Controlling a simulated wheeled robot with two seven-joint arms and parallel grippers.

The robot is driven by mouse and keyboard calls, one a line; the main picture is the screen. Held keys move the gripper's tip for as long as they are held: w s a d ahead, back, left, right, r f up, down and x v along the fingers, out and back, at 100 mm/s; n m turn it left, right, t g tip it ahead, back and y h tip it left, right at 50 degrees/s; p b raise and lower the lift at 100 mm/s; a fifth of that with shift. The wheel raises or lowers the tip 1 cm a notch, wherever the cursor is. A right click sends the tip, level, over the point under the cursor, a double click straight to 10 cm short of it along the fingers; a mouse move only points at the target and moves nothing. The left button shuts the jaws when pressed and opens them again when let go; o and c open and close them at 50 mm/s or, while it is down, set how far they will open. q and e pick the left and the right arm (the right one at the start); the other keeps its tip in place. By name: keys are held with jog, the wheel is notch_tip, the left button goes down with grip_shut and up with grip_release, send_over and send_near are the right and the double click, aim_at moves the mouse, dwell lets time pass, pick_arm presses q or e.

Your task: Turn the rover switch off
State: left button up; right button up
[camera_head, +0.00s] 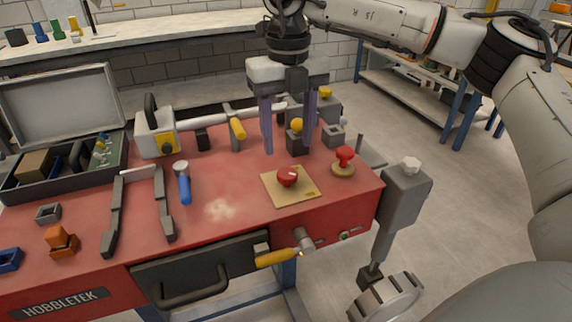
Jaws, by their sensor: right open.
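A red knob (287,177) sits on a square tan plate (300,196) near the right front of the red bench top (225,190). A second red knob (345,154) stands on a round tan base to its right, near the bench's right edge. My left gripper is not in view.
A yellow-topped post (296,138) stands behind the fingers. A blue-handled hammer (183,184), a dark two-armed bracket (140,208) and an open toolbox (70,165) are at left. A yellow handle (277,257) juts from the front. A grey wheeled leg (400,205) stands at right.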

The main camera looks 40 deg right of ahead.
aim_at(287, 172)
notch_tip(287, 172, down, 8)
jog(key=shift+r, duration=0.25)
jog(key=c, duration=1.1)
jog(key=shift+o, duration=0.2)
